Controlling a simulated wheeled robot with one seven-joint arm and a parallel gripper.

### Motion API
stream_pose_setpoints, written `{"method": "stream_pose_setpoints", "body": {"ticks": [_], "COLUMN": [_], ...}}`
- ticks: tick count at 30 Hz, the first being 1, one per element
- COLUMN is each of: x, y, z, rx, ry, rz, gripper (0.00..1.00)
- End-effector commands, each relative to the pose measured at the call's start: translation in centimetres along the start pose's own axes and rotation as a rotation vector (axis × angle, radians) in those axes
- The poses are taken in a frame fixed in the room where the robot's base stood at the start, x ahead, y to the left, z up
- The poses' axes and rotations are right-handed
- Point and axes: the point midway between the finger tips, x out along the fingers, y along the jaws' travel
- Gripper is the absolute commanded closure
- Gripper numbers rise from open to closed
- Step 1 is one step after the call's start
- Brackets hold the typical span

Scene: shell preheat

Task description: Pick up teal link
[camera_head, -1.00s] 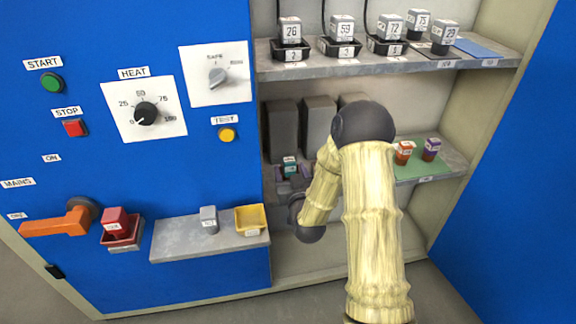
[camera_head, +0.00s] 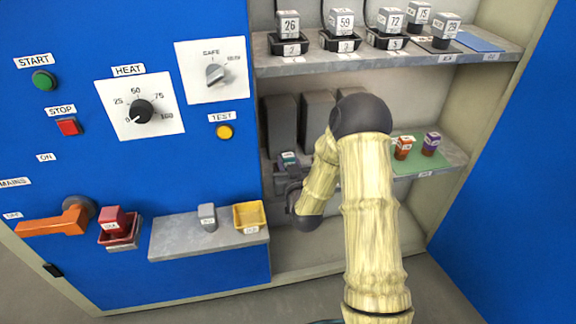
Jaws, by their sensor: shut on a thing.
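The teal link (camera_head: 287,159) is a small block with a pale label on top, at the left end of the lower shelf inside the cabinet. My gripper (camera_head: 289,171) reaches in from the right and is shut on it. My arm and wrist hide part of the jaws and the shelf there, so I cannot tell whether the link touches the shelf.
Tall grey blocks (camera_head: 281,122) stand behind the link. An orange link (camera_head: 404,148) and a purple link (camera_head: 431,144) stand on a green mat (camera_head: 408,170) to the right. A yellow tray (camera_head: 262,217) sits on the outer ledge (camera_head: 180,242).

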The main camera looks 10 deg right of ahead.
Motion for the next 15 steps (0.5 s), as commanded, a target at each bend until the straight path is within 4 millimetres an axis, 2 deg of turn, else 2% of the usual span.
{"method": "stream_pose_setpoints", "body": {"ticks": [8, 11, 15], "x": [0.0, 0.0, 0.0], "y": [0.0, 0.0, 0.0], "z": [-0.3, -1.1, -3.4], "rx": [0.000, -0.001, -0.002], "ry": [0.002, 0.003, 0.005], "rz": [0.000, 0.000, -0.001], "gripper": [0.95, 0.95, 0.95]}}
